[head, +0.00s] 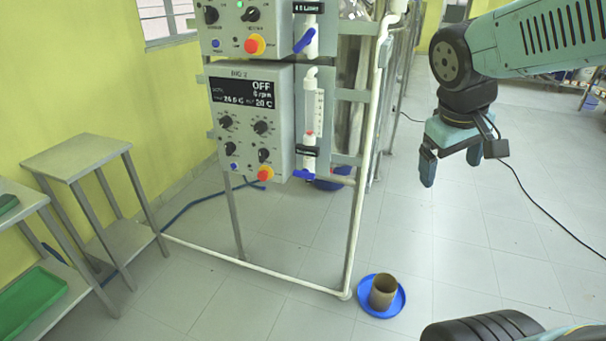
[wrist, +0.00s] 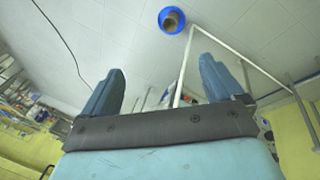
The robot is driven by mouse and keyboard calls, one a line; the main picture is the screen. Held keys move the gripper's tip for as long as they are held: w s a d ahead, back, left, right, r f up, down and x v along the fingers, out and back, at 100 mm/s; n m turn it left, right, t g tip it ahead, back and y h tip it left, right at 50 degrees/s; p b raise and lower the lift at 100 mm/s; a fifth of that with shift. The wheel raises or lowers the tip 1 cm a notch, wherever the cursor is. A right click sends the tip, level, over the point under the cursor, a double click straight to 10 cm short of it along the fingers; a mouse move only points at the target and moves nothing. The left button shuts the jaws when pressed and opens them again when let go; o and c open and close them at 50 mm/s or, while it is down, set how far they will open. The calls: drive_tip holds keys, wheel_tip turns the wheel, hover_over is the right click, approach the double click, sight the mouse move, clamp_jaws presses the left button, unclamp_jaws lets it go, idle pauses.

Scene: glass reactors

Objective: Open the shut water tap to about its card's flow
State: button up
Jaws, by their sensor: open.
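Two water taps with blue levers sit on the rig in the head view. The upper lever (head: 304,41) slants across its white pipe. The lower lever (head: 303,174) lies nearly level, across its pipe, below a clear flow tube (head: 312,105) with a red float (head: 309,133) low in it. A dark card (head: 309,152) by the lower tap is too small to read. The upper card (head: 309,7) seems to read about 4.5 L/min. My gripper (head: 450,165) is open and empty, well right of the rig. Its fingers also show in the wrist view (wrist: 160,80).
A control box (head: 250,120) with an OFF display stands left of the lower tap. A pale frame post (head: 362,170) rises right of the taps. A brown pot (head: 383,291) on a blue dish (head: 366,306) stands on the floor. Steel tables (head: 75,155) stand left.

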drive_tip(key=shift+o, duration=0.4)
drive_tip(key=w+f+n+g+h, duration=0.1)
drive_tip(key=w+f+n+h, duration=0.2)
drive_tip(key=w, duration=0.3)
drive_tip(key=shift+w+d+f+n+h, duration=0.15)
drive_tip(key=shift+w+d+n+h, duration=0.1)
drive_tip(key=shift+n+h, duration=0.2)
drive_tip(key=w+a+f+n+t+h, duration=0.25)
drive_tip(key=w+a+f+n, duration=0.2)
drive_tip(key=w, duration=0.25)
drive_tip(key=w+a+f+n+t+h, duration=0.2)
drive_tip(key=w+a+f+n+h, duration=0.25)
drive_tip(key=w, duration=0.35)
drive_tip(key=n+t+y, duration=0.7)
drive_tip(key=n+t, duration=0.4)
drive_tip(key=n, duration=0.5)
approach(302, 176)
drive_tip(key=x, duration=1.1)
drive_tip(key=shift+w+d, duration=0.15)
drive_tip(key=shift+c, duration=0.4)
drive_tip(key=c, duration=0.6)
